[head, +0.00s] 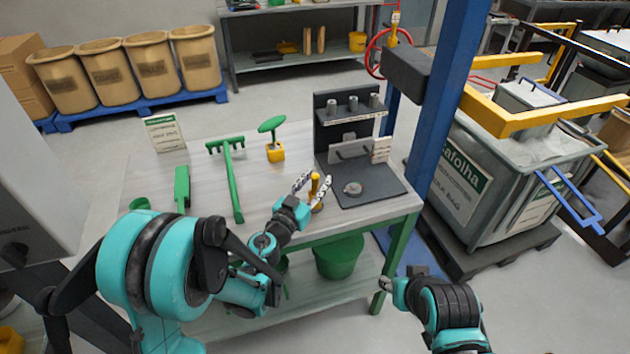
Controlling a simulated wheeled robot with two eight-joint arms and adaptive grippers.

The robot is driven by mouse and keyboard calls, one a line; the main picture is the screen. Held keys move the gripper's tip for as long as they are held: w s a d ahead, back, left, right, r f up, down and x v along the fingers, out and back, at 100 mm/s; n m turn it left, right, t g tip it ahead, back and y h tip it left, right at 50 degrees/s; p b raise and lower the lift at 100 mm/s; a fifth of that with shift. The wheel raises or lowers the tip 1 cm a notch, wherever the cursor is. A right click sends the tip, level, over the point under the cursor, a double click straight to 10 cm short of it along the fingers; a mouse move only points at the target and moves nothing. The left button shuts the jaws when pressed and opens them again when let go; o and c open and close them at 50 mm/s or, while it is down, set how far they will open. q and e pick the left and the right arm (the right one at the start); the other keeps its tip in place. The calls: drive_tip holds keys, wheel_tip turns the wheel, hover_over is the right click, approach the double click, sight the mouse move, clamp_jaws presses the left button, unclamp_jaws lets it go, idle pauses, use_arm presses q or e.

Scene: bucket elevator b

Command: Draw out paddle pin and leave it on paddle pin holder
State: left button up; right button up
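A yellow upright pin-like piece (315,182) stands on a small brownish base near the front edge of the workbench, right of its middle. I take it for the paddle pin. My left gripper (319,177) is at it, with one pale finger on each side. The fingers look spread, and I see no clear contact with the yellow piece. A green paddle-shaped piece (272,124) stands upright in a yellow block (276,152) further back. I cannot tell which thing is the paddle pin holder.
The workbench (205,160) carries a green rake-like tool (230,180), a green scraper (182,188), a sign (165,133) and a dark stand (350,118) with a round grey part (352,188). A blue post (450,95) rises beyond the bench's right end.

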use_arm(q)
drive_tip(key=v, duration=0.7)
drive_tip(key=shift+s+a, duration=0.15)
drive_tip(key=shift+s, duration=0.05)
drive_tip(key=shift+r, duration=0.1)
idle(0.3)
drive_tip(key=s+a+r+n+y, duration=0.1)
drive_tip(key=a+r+n+y, duration=0.2)
drive_tip(key=a+y, duration=0.35)
drive_tip(key=s+a+r+n+y, duration=0.1)
drive_tip(key=a+r+n+y, duration=0.25)
drive_tip(key=a, duration=0.65)
drive_tip(key=s+d+f+g+h, duration=0.1)
drive_tip(key=s+f+g, duration=0.3)
drive_tip(key=s, duration=0.5)
drive_tip(key=s+d+f+m+g, duration=0.1)
drive_tip(key=s+f+g, duration=0.4)
drive_tip(key=s, duration=0.5)
drive_tip(key=shift+s+f+h, duration=0.15)
drive_tip(key=shift+s+h, duration=0.15)
drive_tip(key=shift+h, duration=0.1)
